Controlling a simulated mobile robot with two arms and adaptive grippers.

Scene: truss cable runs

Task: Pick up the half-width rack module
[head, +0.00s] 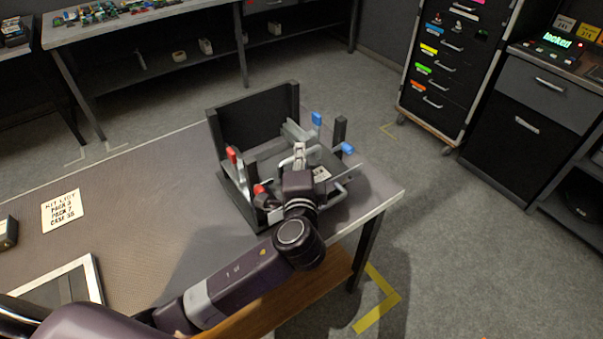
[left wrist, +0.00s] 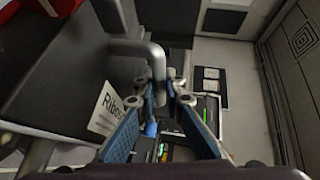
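The half-width rack module (head: 328,163) is a dark box with a pale label and a grey handle, sitting in the black open frame on the bench. My left gripper (head: 299,150) is over it, and my wrist hides part of the module and frame. In the left wrist view, the module (left wrist: 65,75) shows its dark face and a white label. The grey bent handle (left wrist: 152,55) passes between the fingertips of my left gripper (left wrist: 161,92). The blue fingers are drawn together on the handle. My right gripper is not in view.
The black frame (head: 258,118) has red and blue levers around it and stands near the bench's (head: 150,180) right corner. A kit list card (head: 64,210) and a pale-edged tray (head: 92,277) lie left. A drawer cabinet (head: 440,75) stands beyond open floor.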

